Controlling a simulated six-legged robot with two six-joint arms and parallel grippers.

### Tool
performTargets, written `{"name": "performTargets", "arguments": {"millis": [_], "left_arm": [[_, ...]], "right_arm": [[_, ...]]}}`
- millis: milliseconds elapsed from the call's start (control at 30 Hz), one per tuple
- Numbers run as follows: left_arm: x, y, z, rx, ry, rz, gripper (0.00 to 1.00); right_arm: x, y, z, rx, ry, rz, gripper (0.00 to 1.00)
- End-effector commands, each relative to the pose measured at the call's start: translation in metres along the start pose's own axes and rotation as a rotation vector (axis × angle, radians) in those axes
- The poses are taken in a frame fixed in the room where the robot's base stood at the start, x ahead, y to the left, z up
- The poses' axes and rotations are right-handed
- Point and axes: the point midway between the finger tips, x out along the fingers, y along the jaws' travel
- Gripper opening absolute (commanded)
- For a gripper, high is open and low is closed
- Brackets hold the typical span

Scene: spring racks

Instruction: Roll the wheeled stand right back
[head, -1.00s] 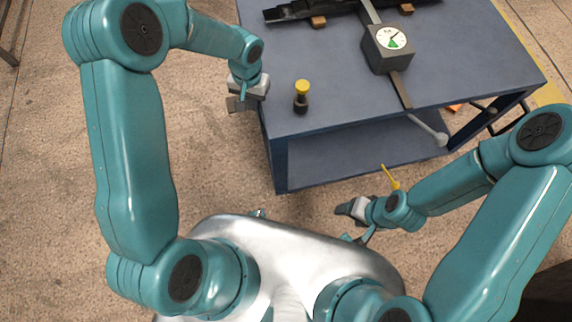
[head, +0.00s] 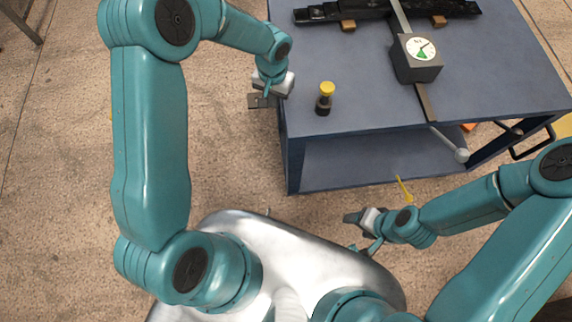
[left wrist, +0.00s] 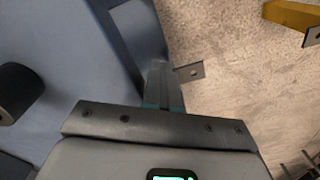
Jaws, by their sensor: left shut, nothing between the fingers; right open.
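The blue stand (head: 365,185) has a flat top and a lower shelf and fills the upper right of the head view. I cannot see its wheels. My left gripper (head: 260,100) is shut and empty beside the stand's left edge. In the left wrist view, the shut fingers (left wrist: 162,85) lie by the blue stand's edge (left wrist: 105,45); I cannot tell whether they touch it. My right gripper (head: 352,219) is open and empty, low in front of the stand, apart from it.
On the stand are a yellow-capped dark post (head: 325,98), a grey gauge box (head: 416,60) on a bar, and a long black rail (head: 390,12). A black handle (head: 533,143) shows at the right. Speckled floor (head: 225,165) is clear on the left.

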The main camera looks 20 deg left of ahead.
Motion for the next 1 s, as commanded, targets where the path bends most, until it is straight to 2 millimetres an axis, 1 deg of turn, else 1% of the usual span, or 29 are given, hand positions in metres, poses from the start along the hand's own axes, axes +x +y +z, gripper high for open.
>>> {"name": "performTargets", "arguments": {"millis": [167, 267, 1000], "left_arm": [[-0.001, 0.000, -0.001, -0.001, 0.001, 0.000, 0.00], [-0.005, -0.002, 0.001, -0.001, 0.000, -0.001, 0.00], [-0.068, -0.015, 0.008, -0.001, -0.001, -0.002, 0.00]], "right_arm": [[0.000, 0.000, 0.000, 0.000, 0.000, 0.000, 0.65], [-0.003, -0.001, 0.000, 0.000, 0.000, 0.000, 0.65], [-0.041, -0.015, 0.001, 0.000, 0.000, 0.000, 0.65]]}}
